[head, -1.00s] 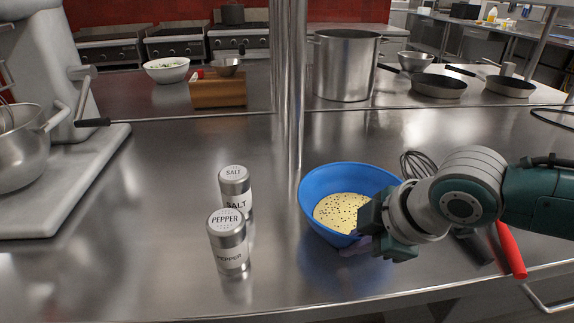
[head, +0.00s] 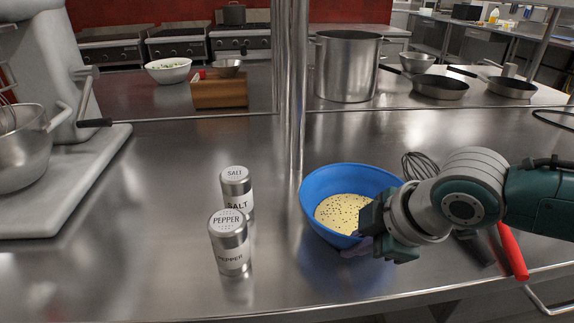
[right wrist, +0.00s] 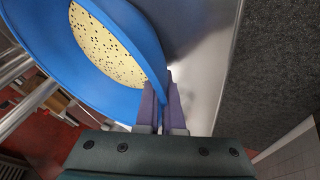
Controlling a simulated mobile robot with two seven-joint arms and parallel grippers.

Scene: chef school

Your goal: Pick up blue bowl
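The blue bowl (head: 318,190) stands upright on the steel counter, holding pale yellow contents with dark specks. It also shows in the right wrist view (right wrist: 120,97), filling the upper left. My right gripper (head: 362,247) is at the bowl's near right side. In the right wrist view its two purple fingers (right wrist: 162,105) are close together, one on each side of the bowl's rim, shut on it. In the head view the fingertips are mostly hidden by the gripper body. My left gripper is not in view.
Salt (head: 236,195) and pepper (head: 230,243) shakers stand left of the bowl. A steel post (head: 292,90) rises behind it. A whisk (head: 418,165) and a red-handled tool (head: 512,250) lie by my right arm. A stand mixer (head: 45,70) is at the left.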

